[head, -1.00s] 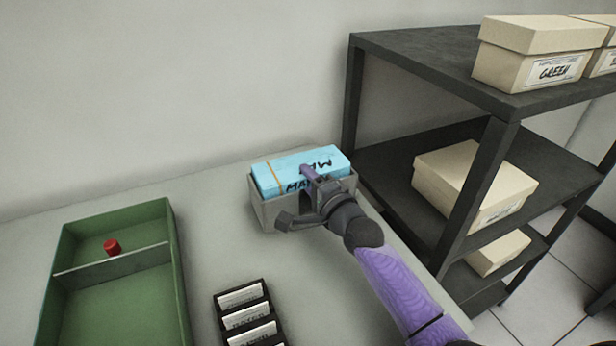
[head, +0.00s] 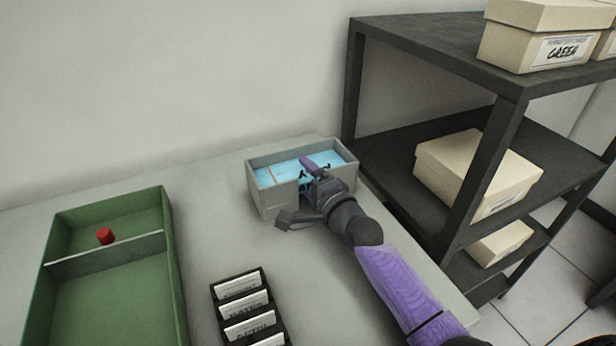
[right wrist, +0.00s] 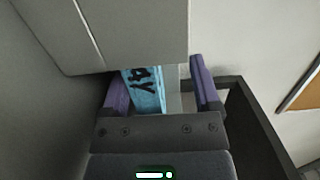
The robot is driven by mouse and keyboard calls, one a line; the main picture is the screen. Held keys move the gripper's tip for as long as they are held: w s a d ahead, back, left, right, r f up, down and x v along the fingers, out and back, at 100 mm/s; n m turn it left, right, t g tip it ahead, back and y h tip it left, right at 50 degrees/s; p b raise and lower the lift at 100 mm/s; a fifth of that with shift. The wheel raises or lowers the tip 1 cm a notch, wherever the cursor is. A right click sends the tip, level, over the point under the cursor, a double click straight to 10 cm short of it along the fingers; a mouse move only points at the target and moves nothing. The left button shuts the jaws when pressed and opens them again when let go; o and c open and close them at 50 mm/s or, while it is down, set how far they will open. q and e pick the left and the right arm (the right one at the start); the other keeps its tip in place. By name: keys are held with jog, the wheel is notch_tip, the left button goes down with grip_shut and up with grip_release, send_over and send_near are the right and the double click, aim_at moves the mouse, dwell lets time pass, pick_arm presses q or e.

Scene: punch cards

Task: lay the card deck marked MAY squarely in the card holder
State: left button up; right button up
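The light blue card deck (head: 285,172), with an orange band, lies inside the grey card holder (head: 273,204), its top below the rim. It looks about parallel to the holder's walls. My right gripper (head: 314,172) is at the holder's front side, with its fingers reaching in over the deck. In the right wrist view, the deck (right wrist: 145,90) shows lettering ending in "AY" between two purple fingers (right wrist: 160,90). A gap shows between the deck and the right-hand finger, so the gripper is open. The deck's near part is hidden by my gripper. My left gripper is not in view.
A green divided tray (head: 178,270) with a red piece (head: 104,236) is at left. A black rack (head: 219,314) of labelled cards stands in front. A dark shelf (head: 425,55) with cream boxes (head: 470,175) rises close to the holder's right. Table between tray and holder is clear.

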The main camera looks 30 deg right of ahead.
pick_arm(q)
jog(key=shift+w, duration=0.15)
pick_arm(e)
jog(key=shift+s, duration=0.1)
jog(key=shift+s+p, duration=0.3)
jog(key=shift+s, duration=0.1)
jog(key=s, duration=0.2)
jog(key=s+p, duration=0.1)
jog(key=s, duration=0.2)
jog(key=s+p, duration=0.1)
jog(key=s, duration=0.2)
jog(key=shift+s+d, duration=0.1)
jog(key=shift+d, duration=0.15)
jog(key=shift+s, duration=0.4)
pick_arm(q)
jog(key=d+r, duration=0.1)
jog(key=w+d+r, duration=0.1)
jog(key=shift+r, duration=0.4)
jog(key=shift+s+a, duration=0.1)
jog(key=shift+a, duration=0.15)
